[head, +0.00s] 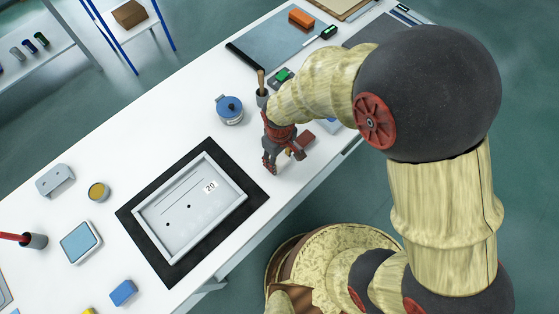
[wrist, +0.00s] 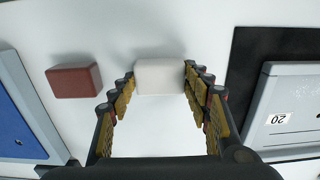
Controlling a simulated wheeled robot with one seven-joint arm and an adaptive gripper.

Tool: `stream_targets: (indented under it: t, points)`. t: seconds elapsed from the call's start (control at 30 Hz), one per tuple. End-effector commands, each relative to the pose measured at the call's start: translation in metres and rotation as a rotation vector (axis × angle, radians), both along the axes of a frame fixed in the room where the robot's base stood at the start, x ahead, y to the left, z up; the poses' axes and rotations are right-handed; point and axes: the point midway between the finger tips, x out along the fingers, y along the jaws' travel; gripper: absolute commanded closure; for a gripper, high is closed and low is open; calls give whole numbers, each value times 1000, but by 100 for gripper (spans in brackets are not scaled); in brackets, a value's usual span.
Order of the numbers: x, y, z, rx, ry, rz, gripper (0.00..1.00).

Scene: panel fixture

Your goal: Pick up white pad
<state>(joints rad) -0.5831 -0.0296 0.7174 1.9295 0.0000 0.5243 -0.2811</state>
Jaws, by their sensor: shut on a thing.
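The white pad (wrist: 160,77) is a small rounded block between my two fingertips in the wrist view. My gripper (head: 283,160) points down over the white table, right of the framed panel, and is shut on the pad with one finger at each end. In the head view the pad is hard to make out against the table and fingers. I cannot tell whether it touches the table or is slightly above it.
A dark red pad (wrist: 74,80) lies left of my gripper in the wrist view. The grey panel (head: 165,236) marked 20 sits on a black mat (head: 137,232). A blue-lidded jar (head: 229,110) and a dark cup (head: 262,97) stand nearby.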

Motion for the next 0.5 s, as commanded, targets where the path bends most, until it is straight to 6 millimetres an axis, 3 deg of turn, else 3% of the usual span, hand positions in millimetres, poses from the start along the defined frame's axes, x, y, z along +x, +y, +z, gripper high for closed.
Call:
stream_targets:
  t: [0.27,0.5]
  points:
    - [0,0,8,1,-1,0,73]
    - [-5,1,42,2,-3,2,73]
